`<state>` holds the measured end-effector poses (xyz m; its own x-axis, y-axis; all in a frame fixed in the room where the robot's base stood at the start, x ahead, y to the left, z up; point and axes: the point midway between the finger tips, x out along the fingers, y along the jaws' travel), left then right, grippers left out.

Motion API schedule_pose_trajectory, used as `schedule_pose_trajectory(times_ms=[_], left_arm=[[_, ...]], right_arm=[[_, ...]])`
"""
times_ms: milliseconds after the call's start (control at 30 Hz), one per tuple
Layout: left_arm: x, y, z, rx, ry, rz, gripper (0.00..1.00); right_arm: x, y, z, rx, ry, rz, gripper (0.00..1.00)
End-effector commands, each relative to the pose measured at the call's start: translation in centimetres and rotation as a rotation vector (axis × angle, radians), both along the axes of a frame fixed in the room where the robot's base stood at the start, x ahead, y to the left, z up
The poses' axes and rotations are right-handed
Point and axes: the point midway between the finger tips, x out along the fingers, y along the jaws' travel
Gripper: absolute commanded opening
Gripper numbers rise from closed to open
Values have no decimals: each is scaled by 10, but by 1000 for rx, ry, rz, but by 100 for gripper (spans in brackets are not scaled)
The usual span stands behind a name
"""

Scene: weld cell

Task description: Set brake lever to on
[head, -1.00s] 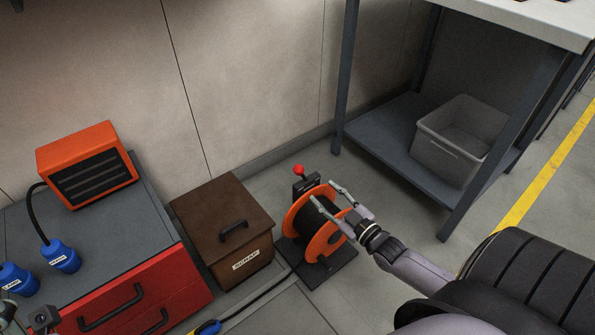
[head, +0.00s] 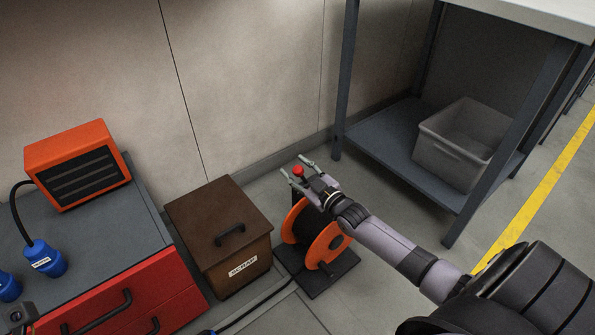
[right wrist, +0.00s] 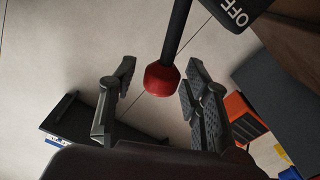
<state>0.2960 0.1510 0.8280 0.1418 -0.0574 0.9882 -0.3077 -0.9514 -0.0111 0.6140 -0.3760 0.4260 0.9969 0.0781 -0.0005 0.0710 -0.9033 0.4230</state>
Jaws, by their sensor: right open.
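The brake lever's red knob (head: 298,171) shows above the orange cable reel (head: 335,243) in the head view. My right gripper (head: 296,167) is open, with its fingers on either side of the knob. In the right wrist view the red knob (right wrist: 162,80) on its dark shaft sits between the two open fingers of the right gripper (right wrist: 158,92), nearer the right finger. Whether it touches that finger I cannot tell. A dark plate marked OFF (right wrist: 237,12) shows beside the shaft. In the head view my arm hides most of the lever. The left gripper is not clearly visible.
A brown scrap box (head: 213,225) stands left of the reel. A red drawer cabinet (head: 140,295) with an orange heater (head: 77,164) on it is farther left. A bench with a grey bin (head: 455,160) on its lower shelf (head: 375,140) is at the right.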

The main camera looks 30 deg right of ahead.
Motion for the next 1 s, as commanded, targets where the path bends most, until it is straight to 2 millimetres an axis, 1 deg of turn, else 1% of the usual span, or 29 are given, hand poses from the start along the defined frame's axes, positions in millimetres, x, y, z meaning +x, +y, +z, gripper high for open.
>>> schedule_pose_trajectory(times_ms=[100,733,767,1000], left_arm=[[0,0,0,0,0,0,40],[0,0,0,0,-1,-1,40],[0,0,0,0,-1,-1,40],[0,0,0,0,0,-1,40]], right_arm=[[0,0,0,0,0,0,43],[0,0,0,1,0,0,1],[0,0,0,1,0,0,0],[0,0,0,1,0,0,0]])
